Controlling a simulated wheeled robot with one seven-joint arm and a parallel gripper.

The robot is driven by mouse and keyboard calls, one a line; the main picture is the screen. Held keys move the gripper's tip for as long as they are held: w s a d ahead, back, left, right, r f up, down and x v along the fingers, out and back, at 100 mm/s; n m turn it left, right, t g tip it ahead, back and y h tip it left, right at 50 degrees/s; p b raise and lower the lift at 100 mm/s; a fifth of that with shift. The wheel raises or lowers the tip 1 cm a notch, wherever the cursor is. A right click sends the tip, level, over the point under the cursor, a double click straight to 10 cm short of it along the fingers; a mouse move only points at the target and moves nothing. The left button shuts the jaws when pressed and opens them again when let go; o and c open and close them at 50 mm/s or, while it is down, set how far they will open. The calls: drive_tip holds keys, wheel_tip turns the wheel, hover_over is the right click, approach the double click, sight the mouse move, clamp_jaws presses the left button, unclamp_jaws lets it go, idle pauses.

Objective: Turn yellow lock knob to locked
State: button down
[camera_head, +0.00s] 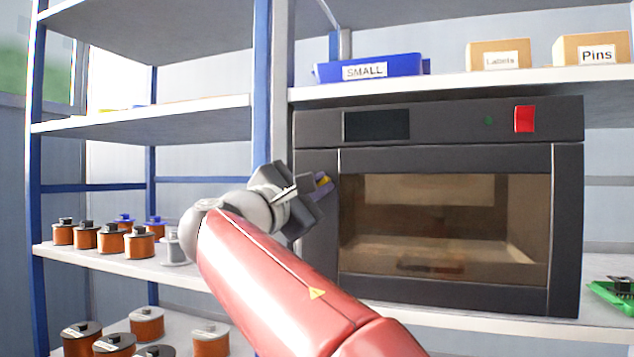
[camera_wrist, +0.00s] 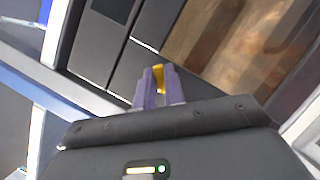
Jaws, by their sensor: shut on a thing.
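The yellow lock knob (camera_wrist: 159,76) is on the dark front panel of the coil winder (camera_head: 445,118), left of its glass door. My gripper (camera_wrist: 158,88) is shut on the knob, with its purple fingers on either side of it. In the head view my gripper (camera_head: 322,186) reaches the left part of the machine's front, and a bit of yellow shows between the fingertips. The fingers hide much of the knob, and I cannot tell its lock marking. The glass door (camera_head: 445,225) looks closed.
A red switch (camera_head: 524,119) and a dark display (camera_head: 377,125) are on the machine's top panel. A blue shelf post (camera_head: 262,85) stands close left of my gripper. Copper coils (camera_head: 139,243) stand on the left shelf. A green tray (camera_head: 612,294) is at right.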

drive_tip(key=m+g+p, duration=0.1)
drive_tip(key=m, duration=0.2)
drive_tip(key=m+g+p, duration=0.1)
drive_tip(key=m, duration=0.2)
drive_tip(key=shift+r, duration=0.2)
drive_tip(key=shift+f+m+g+p, duration=0.1)
drive_tip(key=shift+m+g+p, duration=0.5)
drive_tip(key=shift+m, duration=0.6)
drive_tip(key=shift+y, duration=0.3)
drive_tip(key=c, duration=1.5)
unclamp_jaws()
drive_tip(key=v, duration=0.7)
drive_tip(key=shift+s+a, duration=0.25)
drive_tip(key=shift+a, duration=0.05)
